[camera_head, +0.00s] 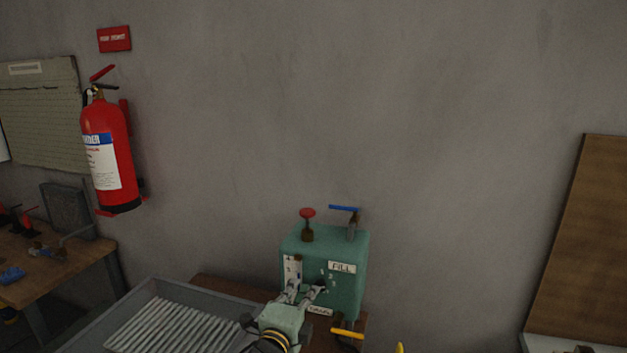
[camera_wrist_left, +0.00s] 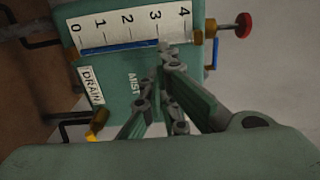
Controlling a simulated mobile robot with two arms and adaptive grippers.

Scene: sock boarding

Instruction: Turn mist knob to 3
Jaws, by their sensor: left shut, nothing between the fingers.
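The green machine box (camera_head: 347,297) stands below the wall and carries FILL and DRAIN labels. A MIST label (camera_wrist_left: 133,84) shows on its face in the left wrist view. The mist knob appears as a dark part at my left gripper's fingers; its pointer setting cannot be read, and in the left wrist view the fingers cover it. My left gripper (camera_head: 306,289) is shut and empty, its fingers close in front of the box face; contact cannot be told. A white scale (camera_wrist_left: 117,29) numbered 0 to 4 lies beside the fingers. My right gripper is not in view.
A red knob (camera_head: 307,213) and a blue lever (camera_head: 344,208) stand on the box top. A yellow lever (camera_head: 347,334) sticks out low at the front. A grey tray (camera_head: 100,330) with ribs lies to the left. A fire extinguisher (camera_head: 110,150) hangs on the wall.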

